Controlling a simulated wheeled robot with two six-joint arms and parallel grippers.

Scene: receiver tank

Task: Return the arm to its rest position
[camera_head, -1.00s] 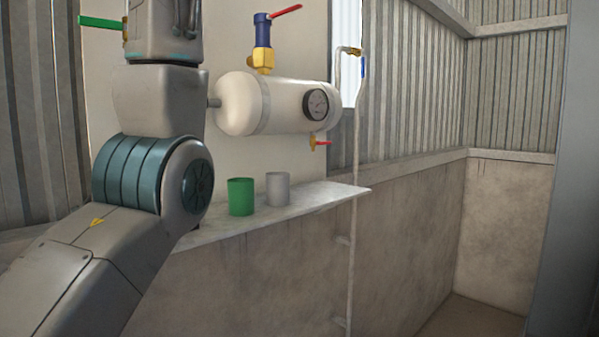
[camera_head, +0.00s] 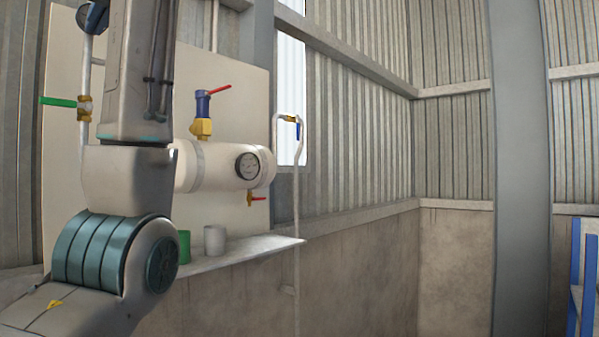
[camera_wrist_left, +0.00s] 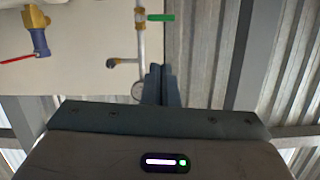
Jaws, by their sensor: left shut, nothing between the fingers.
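My left arm rises along the left side of the head view, upright, with its gripper out of the top of the picture. In the left wrist view my left gripper (camera_wrist_left: 160,72) shows as two dark fingers pressed together, with nothing between them. My right gripper is in neither view.
A white tank (camera_head: 222,167) with a gauge (camera_head: 248,166) and red-handled valve (camera_head: 203,112) stands beside my arm. A green-handled valve (camera_head: 84,108) is on the left pipe. A green cup (camera_head: 184,247) and grey cup (camera_head: 214,240) stand on the shelf (camera_head: 262,246).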

